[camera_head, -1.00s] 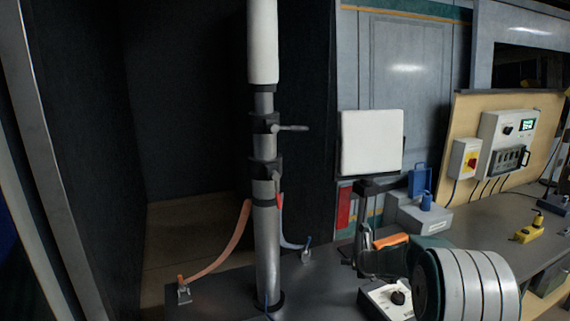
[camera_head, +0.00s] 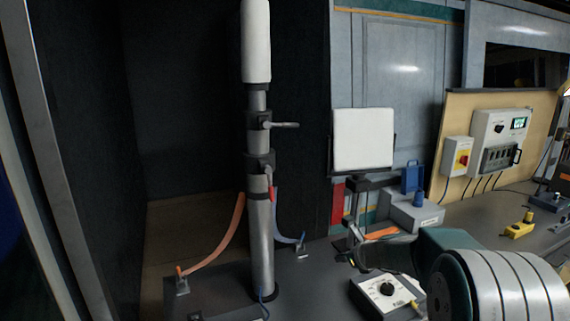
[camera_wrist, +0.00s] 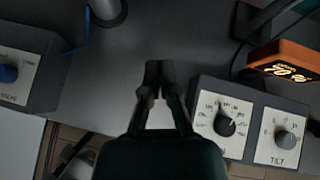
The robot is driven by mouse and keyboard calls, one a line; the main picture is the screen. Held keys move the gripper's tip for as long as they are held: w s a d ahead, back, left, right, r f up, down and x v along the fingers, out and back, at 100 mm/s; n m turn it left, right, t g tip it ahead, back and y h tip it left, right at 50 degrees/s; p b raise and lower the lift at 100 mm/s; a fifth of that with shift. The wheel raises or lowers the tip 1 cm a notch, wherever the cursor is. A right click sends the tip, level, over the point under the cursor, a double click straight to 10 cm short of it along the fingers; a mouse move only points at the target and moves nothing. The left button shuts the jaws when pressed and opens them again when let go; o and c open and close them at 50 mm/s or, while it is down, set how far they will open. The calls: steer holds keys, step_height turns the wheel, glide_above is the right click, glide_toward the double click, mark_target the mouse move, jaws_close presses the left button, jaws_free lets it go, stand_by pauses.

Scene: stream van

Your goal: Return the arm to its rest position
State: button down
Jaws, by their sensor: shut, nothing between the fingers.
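My gripper (camera_wrist: 160,74) shows in the wrist view with its two dark fingertips together and nothing between them. It is over the dark bench top, between a grey box with a blue knob on the left and a grey control box with two dials on the right. In the head view my arm (camera_head: 495,285) reaches in from the lower right, with its white banded joint nearest. The gripper end there is small and dark, behind the dial box, and its fingers are hard to make out.
The silver mast (camera_head: 262,250) stands left of my arm, with an orange hose (camera_head: 222,240) beside it. The dial box (camera_head: 388,292) is close to my arm; its dials show in the wrist view (camera_wrist: 225,125). The blue-knob box (camera_wrist: 28,62) and an orange unit (camera_wrist: 285,62) are nearby.

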steer(key=s+a+r+n+g, duration=0.1)
steer(key=s+r+n, duration=0.2)
steer(key=s+n, duration=0.25)
steer(key=s+a+r+n+g+h, duration=0.1)
steer(key=s+a+r+n, duration=0.2)
steer(key=s, duration=0.4)
steer(key=s+r+n, duration=0.3)
steer(key=s+n, duration=0.3)
steer(key=s, duration=0.1)
steer(key=s+d+n+h, duration=0.2)
steer(key=s+n, duration=0.4)
steer(key=s, duration=0.3)
steer(key=s+d+f+n+g+h, duration=0.1)
steer(key=s+d+n+h, duration=0.1)
steer(key=s+n, duration=0.5)
steer(key=s, duration=0.3)
steer(key=shift+s+d+f+h, duration=0.15)
steer(key=shift+s+f+h, duration=0.05)
steer(key=shift+h, duration=0.1)
